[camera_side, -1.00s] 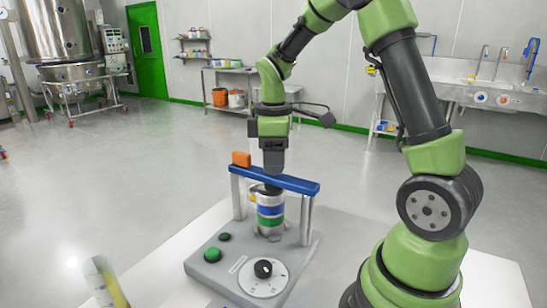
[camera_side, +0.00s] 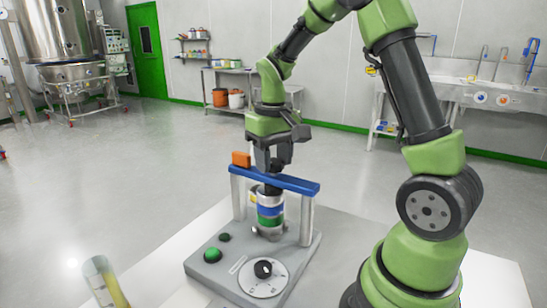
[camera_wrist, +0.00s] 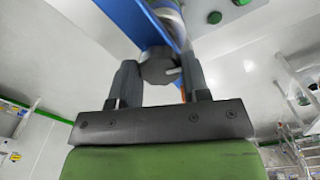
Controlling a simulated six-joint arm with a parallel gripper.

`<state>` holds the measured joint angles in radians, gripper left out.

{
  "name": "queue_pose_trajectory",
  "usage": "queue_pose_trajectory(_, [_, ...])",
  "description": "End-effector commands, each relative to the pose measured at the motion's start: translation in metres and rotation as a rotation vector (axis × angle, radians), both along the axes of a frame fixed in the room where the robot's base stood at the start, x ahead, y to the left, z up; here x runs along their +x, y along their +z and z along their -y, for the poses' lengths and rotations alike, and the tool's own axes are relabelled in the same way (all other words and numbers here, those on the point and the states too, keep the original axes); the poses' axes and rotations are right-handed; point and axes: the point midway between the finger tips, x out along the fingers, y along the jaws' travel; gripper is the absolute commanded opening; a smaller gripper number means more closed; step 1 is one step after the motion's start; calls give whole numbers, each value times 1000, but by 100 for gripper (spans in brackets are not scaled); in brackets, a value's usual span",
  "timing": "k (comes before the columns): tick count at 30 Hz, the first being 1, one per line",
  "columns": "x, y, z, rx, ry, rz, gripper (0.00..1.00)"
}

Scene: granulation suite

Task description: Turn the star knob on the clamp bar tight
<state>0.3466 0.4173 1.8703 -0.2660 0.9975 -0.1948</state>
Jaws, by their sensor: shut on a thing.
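The blue clamp bar (camera_side: 300,185) spans two grey posts above a stack of coloured rings (camera_side: 270,212). My gripper (camera_side: 271,167) points straight down onto the middle of the bar. In the wrist view its two dark fingers (camera_wrist: 160,77) are shut on the dark grey star knob (camera_wrist: 157,69), one on each side. The knob has a small light mark at its right. The bar (camera_wrist: 128,14) runs diagonally behind the knob. In the side view the fingers mostly hide the knob.
An orange block (camera_side: 241,159) sits at the bar's left end. The grey base (camera_side: 213,272) carries a green button (camera_side: 212,254), a smaller dark green one and a black dial (camera_side: 263,268). A clear tube with yellow contents (camera_side: 106,283) stands at front left.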

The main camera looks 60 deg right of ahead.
Motion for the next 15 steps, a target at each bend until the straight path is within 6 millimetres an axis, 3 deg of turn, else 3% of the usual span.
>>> queue_pose_trajectory(15, [0,1,0,0,-492,1,19])
